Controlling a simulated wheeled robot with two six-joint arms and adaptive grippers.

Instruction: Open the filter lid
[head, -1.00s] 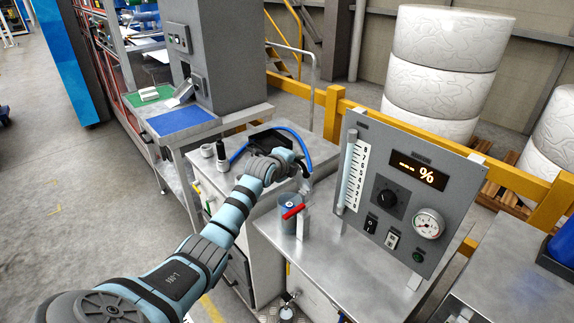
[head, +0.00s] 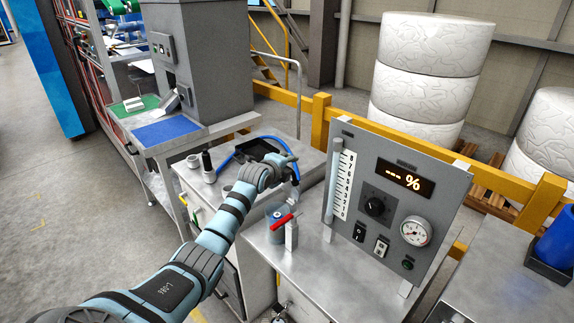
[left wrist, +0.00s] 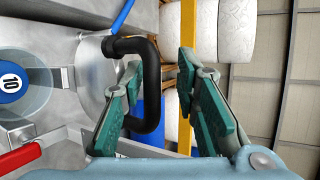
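In the left wrist view a black U-shaped handle (left wrist: 152,85) stands out from a round grey metal lid (left wrist: 92,75), which I take for the filter lid. My left gripper (left wrist: 160,95) is open, with green pads on its fingers. The handle's bar lies between the two fingers, nearer the left one, which is on the lid side of the bar. I cannot tell whether that finger touches it. In the head view my left gripper (head: 290,173) is small, at the metal cabinet, and my arm partly hides that spot. My right gripper is not in view.
A blue-grey cylinder (head: 277,216) with a red lever (head: 284,222) stands close by on the bench. A grey gauge panel (head: 395,205) rises to its right. A blue hose (head: 232,152) curves behind my arm. Yellow rails (head: 345,108) run behind.

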